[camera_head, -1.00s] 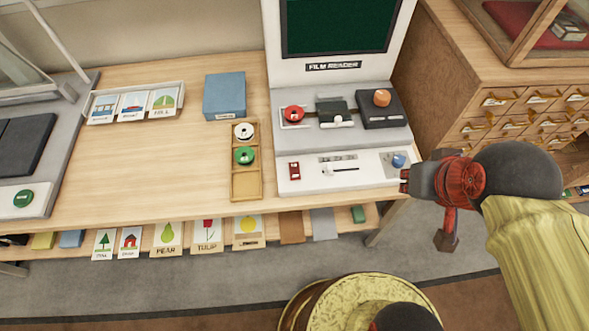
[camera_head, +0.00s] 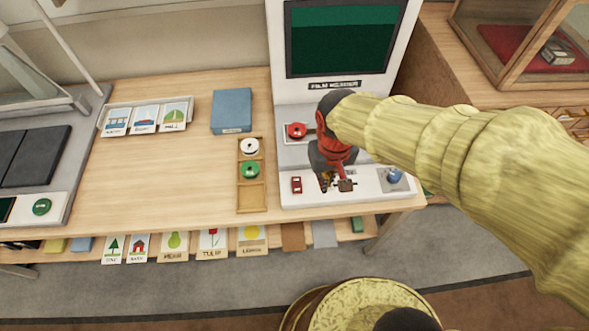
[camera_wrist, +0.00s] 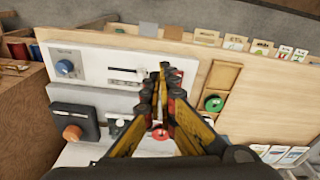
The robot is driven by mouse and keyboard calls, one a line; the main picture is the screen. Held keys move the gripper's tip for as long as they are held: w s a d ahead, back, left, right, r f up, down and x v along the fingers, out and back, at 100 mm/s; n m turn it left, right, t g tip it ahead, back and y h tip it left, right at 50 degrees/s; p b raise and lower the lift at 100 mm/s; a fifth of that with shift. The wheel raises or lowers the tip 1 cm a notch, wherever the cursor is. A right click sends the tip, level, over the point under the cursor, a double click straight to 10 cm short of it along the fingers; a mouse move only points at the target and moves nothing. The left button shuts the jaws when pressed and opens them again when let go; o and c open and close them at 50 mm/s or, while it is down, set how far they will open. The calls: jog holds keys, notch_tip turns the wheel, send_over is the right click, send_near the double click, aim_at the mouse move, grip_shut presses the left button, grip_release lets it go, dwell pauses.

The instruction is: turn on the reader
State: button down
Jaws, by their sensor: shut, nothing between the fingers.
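The film reader (camera_head: 290,95) is a white console with a screen (camera_head: 340,38), dark green with a lighter green band on top. Its front panel (camera_head: 365,186) carries a small red switch (camera_head: 297,185) at left and a blue knob (camera_head: 395,175) at right. My gripper (camera_head: 325,186) is shut and empty, over the panel just right of the red switch. In the wrist view, my fingertips (camera_wrist: 168,76) are together beside the slider (camera_wrist: 126,73), and the blue knob (camera_wrist: 65,67) is at left. I cannot tell whether they touch the panel. My arm hides part of the reader's deck.
Left of the reader stand a wooden tray (camera_head: 251,198) with white and green spools, a blue box (camera_head: 231,110) and a card rack (camera_head: 147,119). A wooden cabinet (camera_head: 440,60) with a glass case is at right. The table's middle left is clear.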

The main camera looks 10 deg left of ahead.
aim_at(294, 178)
jog(key=w+a+f+m+t, duration=0.1)
jog(key=w+a+f+m, duration=0.1)
jog(key=w+a, duration=0.6)
jog(key=shift+w+a+f+p, duration=0.2)
jog(key=shift+w+f+p, duration=0.15)
jog(key=shift+f, duration=0.55)
jog(key=shift+s, duration=0.1)
jog(key=f+b, duration=0.1)
jog(key=f, duration=0.3)
jog(key=w+f+b, duration=0.1)
jog(key=f, duration=0.4)
jog(key=w+f+b, duration=0.1)
jog(key=f+b, duration=0.1)
jog(key=f, duration=0.2)
jog(key=shift+w+a+f, duration=0.2)
jog(key=shift+w+f, duration=0.05)
jog(key=shift+f, duration=0.1)
jog(key=shift+p, duration=0.45)
